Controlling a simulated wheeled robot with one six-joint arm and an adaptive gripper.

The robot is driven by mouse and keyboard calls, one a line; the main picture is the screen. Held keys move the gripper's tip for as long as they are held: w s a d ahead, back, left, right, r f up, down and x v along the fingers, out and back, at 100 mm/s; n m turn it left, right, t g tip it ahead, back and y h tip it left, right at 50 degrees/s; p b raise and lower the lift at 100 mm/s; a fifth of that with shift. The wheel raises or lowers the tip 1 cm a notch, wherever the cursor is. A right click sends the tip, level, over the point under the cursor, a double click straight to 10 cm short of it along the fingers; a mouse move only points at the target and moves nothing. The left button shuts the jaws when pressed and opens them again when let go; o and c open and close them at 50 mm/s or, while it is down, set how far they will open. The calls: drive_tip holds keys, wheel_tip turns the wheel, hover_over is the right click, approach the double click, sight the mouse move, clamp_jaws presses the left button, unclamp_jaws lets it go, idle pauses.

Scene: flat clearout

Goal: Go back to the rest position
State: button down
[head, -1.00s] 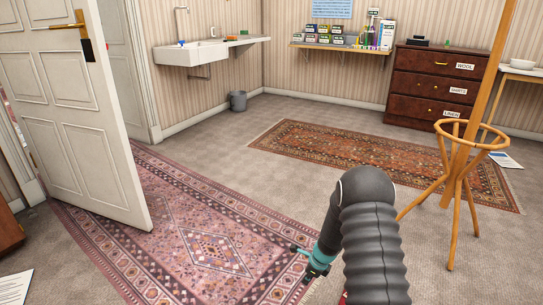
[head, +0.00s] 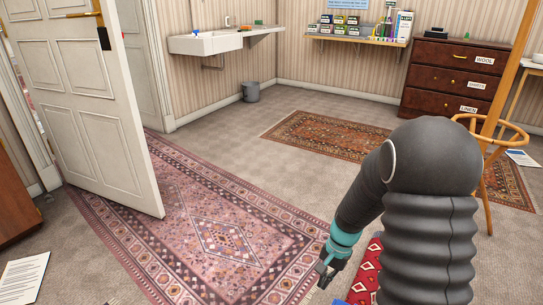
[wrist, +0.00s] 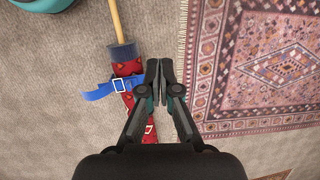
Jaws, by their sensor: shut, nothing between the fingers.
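My gripper (head: 325,277) hangs low at the end of my bent arm in the head view, near the edge of the pink rug. In the wrist view my gripper (wrist: 159,70) has its two fingers together with nothing between them. A red patterned long thing (wrist: 130,67) lies below and just left of the fingers, with a blue buckled strap (wrist: 100,92) across it. It also shows in part behind my arm in the head view (head: 368,268). The fingers appear apart from it, though the height between them is hard to tell.
The pink rug (head: 215,225) covers the left floor, with an open white door (head: 95,120) beside it. A wooden stand (head: 490,160) is close on the right. A wooden pole (wrist: 117,22) adjoins the red thing.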

drive_tip(key=s+r+n+t+h, duration=0.1)
drive_tip(key=s+r+n+t, duration=0.2)
drive_tip(key=s+r, duration=0.6)
drive_tip(key=s+r+n+t+h, duration=0.1)
drive_tip(key=s+r+n+t, duration=0.3)
drive_tip(key=s+r, duration=0.5)
wheel_tip(320, 180, up, 9)
drive_tip(key=shift+s+d+f, duration=0.15)
drive_tip(key=shift+s+d, duration=0.25)
